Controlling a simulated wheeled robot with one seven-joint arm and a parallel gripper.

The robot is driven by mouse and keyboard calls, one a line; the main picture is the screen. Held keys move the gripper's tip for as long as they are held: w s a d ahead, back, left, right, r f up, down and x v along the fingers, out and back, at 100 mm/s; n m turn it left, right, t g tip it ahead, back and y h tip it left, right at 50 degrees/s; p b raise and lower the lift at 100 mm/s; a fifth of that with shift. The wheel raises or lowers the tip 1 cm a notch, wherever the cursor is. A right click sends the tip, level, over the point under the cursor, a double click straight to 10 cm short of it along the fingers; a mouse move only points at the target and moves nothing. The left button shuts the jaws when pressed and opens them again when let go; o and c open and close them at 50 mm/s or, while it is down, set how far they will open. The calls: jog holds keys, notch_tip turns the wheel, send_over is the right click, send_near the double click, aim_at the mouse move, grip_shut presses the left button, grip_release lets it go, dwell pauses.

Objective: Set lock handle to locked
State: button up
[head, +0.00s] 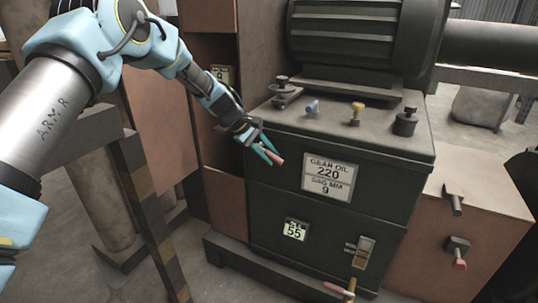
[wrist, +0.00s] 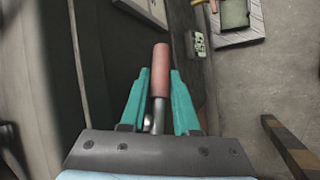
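A lever handle with a pink-red grip (head: 278,159) shows at the upper left corner of the dark cabinet's front. In the wrist view the grip (wrist: 161,70) points away from me, on a short grey metal stem. My gripper (head: 269,151) has its teal fingers at this handle. In the wrist view my gripper (wrist: 159,74) has one finger on each side of the handle, with narrow gaps showing. The fingers look parted around it, not clamped. The handle's pivot is partly hidden by the gripper.
The dark cabinet (head: 265,215) has a gear oil label (head: 328,176) and knobs on top. Another red-tipped lever (head: 338,289) sits low in front, and a red-ended handle (head: 459,263) is at right. A striped post (head: 150,215) stands left of the cabinet.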

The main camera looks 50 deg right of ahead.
grip_shut()
dwell(1.1)
